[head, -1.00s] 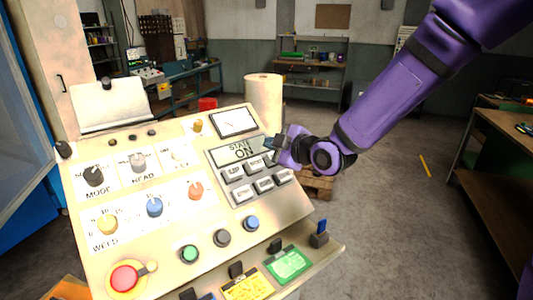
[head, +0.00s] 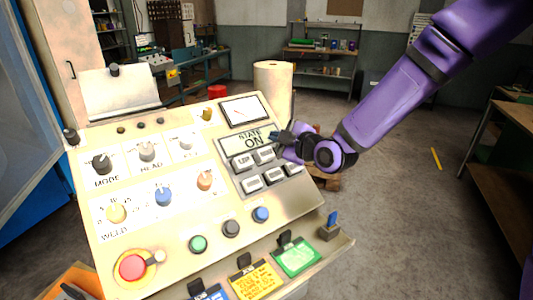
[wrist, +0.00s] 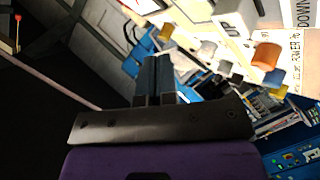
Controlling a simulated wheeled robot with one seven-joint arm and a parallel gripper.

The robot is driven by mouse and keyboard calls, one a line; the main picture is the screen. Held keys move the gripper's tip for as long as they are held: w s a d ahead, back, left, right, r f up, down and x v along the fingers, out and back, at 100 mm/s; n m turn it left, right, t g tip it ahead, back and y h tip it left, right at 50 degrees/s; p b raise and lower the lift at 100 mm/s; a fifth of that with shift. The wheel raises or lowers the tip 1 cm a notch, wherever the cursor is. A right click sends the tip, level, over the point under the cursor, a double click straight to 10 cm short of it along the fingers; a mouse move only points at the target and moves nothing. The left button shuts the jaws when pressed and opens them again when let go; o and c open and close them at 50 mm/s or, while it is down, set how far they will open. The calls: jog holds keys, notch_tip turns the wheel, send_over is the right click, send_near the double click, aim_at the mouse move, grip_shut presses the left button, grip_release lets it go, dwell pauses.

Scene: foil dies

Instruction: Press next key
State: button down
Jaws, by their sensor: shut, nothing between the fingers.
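The keypad (head: 246,181) is a grey block on the right of the sloped control panel, with two rows of pale keys under a display (head: 245,142) reading "STATE ON". The key labels in the head view are too small to read surely, so I cannot tell which one is the next key. My gripper (head: 284,137) is shut and empty at the keypad's upper right, covering its top right key area. I cannot tell whether it touches. In the wrist view the closed fingers (wrist: 154,80) point toward the panel, and a white key (wrist: 235,17) lettered "UP" shows beyond them.
The panel also carries knobs, a green button (head: 198,244), a blue button (head: 261,214) and a red stop button (head: 132,267). A ledge with coloured cards (head: 297,257) runs along its front. A pale roll (head: 273,90) stands behind the panel. Open floor lies to the right.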

aim_at(268, 150)
jog(key=shift+w+a+f, duration=0.3)
jog(key=shift+w+f, duration=0.1)
jog(key=shift+f, duration=0.35)
jog(key=shift+w+a+f, duration=0.3)
jog(key=shift+w+f, duration=0.15)
jog(key=shift+f, duration=0.25)
jog(key=shift+w+a+f, duration=0.3)
jog(key=shift+w+f, duration=0.1)
jog(key=shift+f, duration=0.35)
dwell(0.5)
jog(key=shift+w+a+f, duration=0.15)
jog(key=shift+f, duration=0.2)
jog(key=shift+w+a+f, duration=0.15)
jog(key=shift+w+f, duration=0.15)
jog(key=shift+f, duration=0.1)
dwell(0.9)
jog(key=shift+s+r, duration=0.1)
jog(key=shift+r, duration=0.05)
jog(key=shift+s+d+r, duration=0.3)
jog(key=shift+s+r, duration=0.1)
jog(key=shift+r, duration=0.2)
dwell(0.3)
